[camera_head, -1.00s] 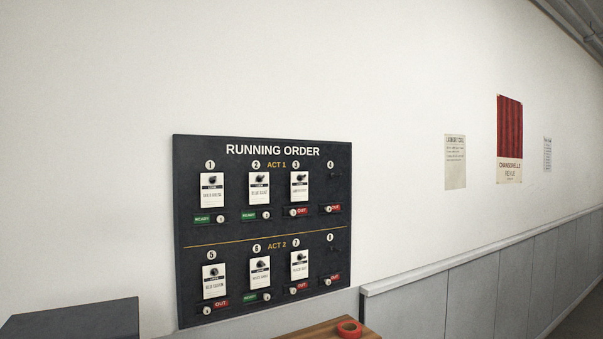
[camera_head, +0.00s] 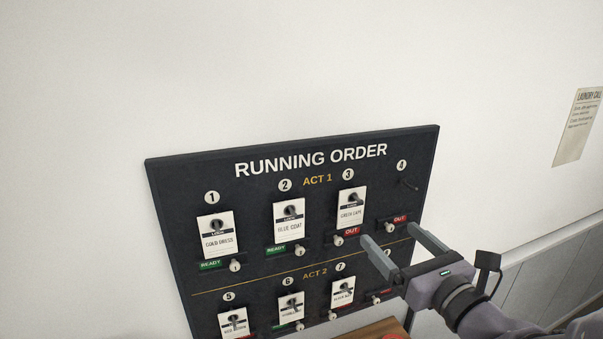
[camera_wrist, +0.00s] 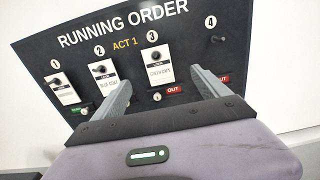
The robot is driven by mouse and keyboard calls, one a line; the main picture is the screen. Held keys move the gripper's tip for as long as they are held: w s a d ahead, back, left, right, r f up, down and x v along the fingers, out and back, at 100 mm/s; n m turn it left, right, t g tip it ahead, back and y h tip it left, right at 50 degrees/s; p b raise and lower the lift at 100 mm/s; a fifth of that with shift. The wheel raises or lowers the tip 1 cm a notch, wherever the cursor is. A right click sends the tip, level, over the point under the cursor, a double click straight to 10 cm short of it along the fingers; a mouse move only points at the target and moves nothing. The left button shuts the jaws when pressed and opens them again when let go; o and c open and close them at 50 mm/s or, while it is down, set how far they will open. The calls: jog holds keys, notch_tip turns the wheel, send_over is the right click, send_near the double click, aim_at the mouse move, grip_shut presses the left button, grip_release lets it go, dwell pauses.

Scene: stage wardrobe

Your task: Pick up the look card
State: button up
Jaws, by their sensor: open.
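Several white look cards hang on pegs on the dark running order board (camera_head: 420,150). In the top row are the gold dress card (camera_head: 217,236) under 1, the blue coat card (camera_head: 290,227) under 2 and the green cape card (camera_head: 350,212) under 3. The peg (camera_head: 409,186) under 4 is bare. More cards, such as the card (camera_head: 343,291) under 7, hang in the lower row. My gripper (camera_head: 388,246) is open and empty in front of the board's right part. In the wrist view, the green cape card (camera_wrist: 159,72) shows between the fingers, beyond them.
Red OUT and green READY tags (camera_head: 213,265) with small knobs sit below the cards. A wooden surface (camera_head: 385,327) is partly visible below the board. A paper notice (camera_head: 578,127) hangs on the white wall at right.

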jog(key=p, duration=0.2)
send_near(352, 205)
jog(key=w, duration=0.3)
jog(key=x, duration=0.3)
jog(key=a+p+x, duration=0.1)
jog(key=x, duration=0.2)
jog(key=shift+s+d, duration=0.1)
jog(key=shift+s, duration=0.15)
jog(key=shift+c, duration=0.3)
jog(key=shift+s, duration=0.1)
jog(key=c, duration=1.3)
jog(key=shift+c, duration=0.2)
jog(key=shift+d+r, duration=0.1)
